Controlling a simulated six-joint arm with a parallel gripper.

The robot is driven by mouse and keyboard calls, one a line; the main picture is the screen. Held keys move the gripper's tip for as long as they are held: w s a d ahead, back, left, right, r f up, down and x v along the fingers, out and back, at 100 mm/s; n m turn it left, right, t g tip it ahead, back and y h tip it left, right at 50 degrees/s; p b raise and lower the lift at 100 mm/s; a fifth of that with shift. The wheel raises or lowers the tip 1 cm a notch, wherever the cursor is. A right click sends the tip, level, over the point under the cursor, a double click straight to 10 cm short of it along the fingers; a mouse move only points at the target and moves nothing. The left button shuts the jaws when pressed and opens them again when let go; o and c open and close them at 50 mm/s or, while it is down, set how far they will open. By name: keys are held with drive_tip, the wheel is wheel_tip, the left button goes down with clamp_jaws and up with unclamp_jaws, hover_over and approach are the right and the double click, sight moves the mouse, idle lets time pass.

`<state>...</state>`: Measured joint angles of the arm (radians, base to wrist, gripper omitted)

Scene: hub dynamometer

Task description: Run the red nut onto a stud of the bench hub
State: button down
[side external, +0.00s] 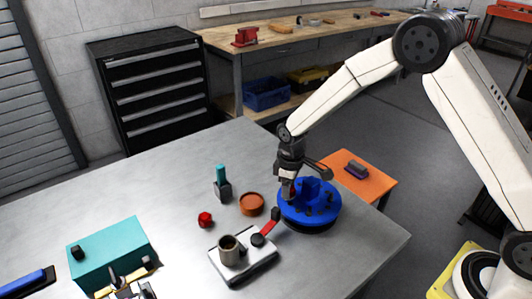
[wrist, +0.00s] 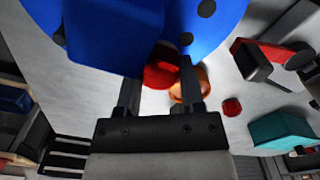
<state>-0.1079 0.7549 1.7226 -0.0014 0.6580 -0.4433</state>
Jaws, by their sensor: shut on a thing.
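The blue bench hub (side external: 322,213) stands on the grey table at the right, with a raised blue block and dark studs on its face. In the wrist view the hub (wrist: 222,22) fills the top, with dark studs showing. My gripper (side external: 288,186) is low at the hub's left edge. In the wrist view my gripper (wrist: 160,82) is shut on a red nut (wrist: 158,74) between its fingers. The raised block partly hides the nut. I cannot tell whether the nut touches a stud. A second red piece (side external: 205,219) lies on the table, left of the hub.
An orange-brown bowl (side external: 251,204) stands just left of the hub. A device with a red handle (side external: 268,228) and a grey cup (side external: 229,252) are in front. A teal-topped tool (side external: 221,178) and teal box (side external: 112,252) stand further left. The back left table is clear.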

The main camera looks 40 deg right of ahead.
drive_tip(key=m, duration=0.4)
drive_tip(key=shift+s+f+m, duration=0.1)
drive_tip(key=shift+s+m, duration=0.15)
drive_tip(key=shift+m, duration=0.15)
drive_tip(key=m, duration=0.4)
drive_tip(key=shift+m, duration=0.4)
drive_tip(key=shift+a, duration=0.1)
drive_tip(key=shift+c, duration=1.8)
unclamp_jaws()
drive_tip(key=shift+w, duration=0.1)
